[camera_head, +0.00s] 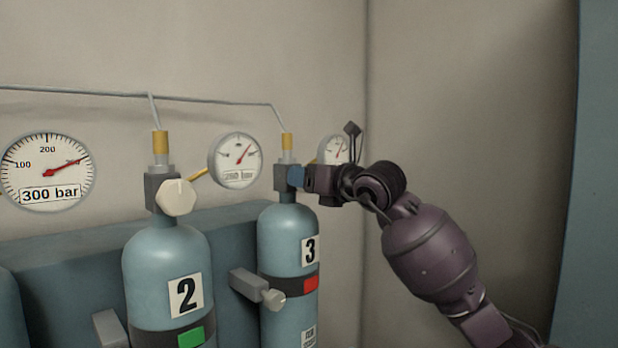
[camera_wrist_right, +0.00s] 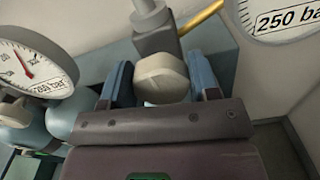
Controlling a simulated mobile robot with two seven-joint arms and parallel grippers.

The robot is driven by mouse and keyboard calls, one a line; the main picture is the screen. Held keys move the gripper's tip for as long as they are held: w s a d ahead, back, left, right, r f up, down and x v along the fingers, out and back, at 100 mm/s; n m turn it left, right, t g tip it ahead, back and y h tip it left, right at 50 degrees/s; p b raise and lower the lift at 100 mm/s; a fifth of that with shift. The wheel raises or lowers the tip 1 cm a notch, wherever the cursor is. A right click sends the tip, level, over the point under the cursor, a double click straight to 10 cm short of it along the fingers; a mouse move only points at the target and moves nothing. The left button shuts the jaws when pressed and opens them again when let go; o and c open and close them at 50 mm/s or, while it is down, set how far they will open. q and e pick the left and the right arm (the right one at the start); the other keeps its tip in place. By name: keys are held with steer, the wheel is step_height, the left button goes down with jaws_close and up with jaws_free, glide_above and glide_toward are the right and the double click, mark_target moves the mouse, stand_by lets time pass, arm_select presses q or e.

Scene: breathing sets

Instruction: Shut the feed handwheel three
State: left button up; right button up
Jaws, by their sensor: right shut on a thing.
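The cylinder marked 3 (camera_head: 287,240) stands upright at the middle of the head view, with a grey valve block (camera_head: 281,180) on top. My right gripper (camera_head: 297,177) comes in from the right at this valve and hides its handwheel in the head view. In the right wrist view the pale handwheel (camera_wrist_right: 161,77) sits between the two blue fingers of my right gripper (camera_wrist_right: 163,85), which is shut on it. The handwheel's turn position is hard to read. My left gripper is not in view.
The cylinder marked 2 (camera_head: 166,255) with its own pale handwheel (camera_head: 176,197) stands to the left. Gauges (camera_head: 235,160) and a thin pipe (camera_head: 210,99) run along the wall close to the valves. Free room lies right of my right arm, before the wall.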

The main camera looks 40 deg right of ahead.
steer(key=shift+s+r+m, duration=0.1)
steer(key=shift+r+m, duration=0.15)
steer(key=shift+m, duration=0.05)
steer(key=shift+m+p, duration=0.3)
steer(key=shift+p, duration=0.3)
steer(key=shift+f, duration=0.25)
steer(key=o, duration=0.9)
steer(key=shift+s+d+p, duration=0.15)
steer(key=shift+s+p, duration=0.15)
steer(key=shift+s, duration=1.45)
steer(key=shift+s+d+p, duration=0.15)
steer(key=shift+s+p, duration=0.1)
steer(key=shift+s, duration=1.55)
steer(key=shift+s+d+p, duration=0.15)
steer(key=shift+s+p, duration=0.15)
steer(key=shift+s, duration=1.45)
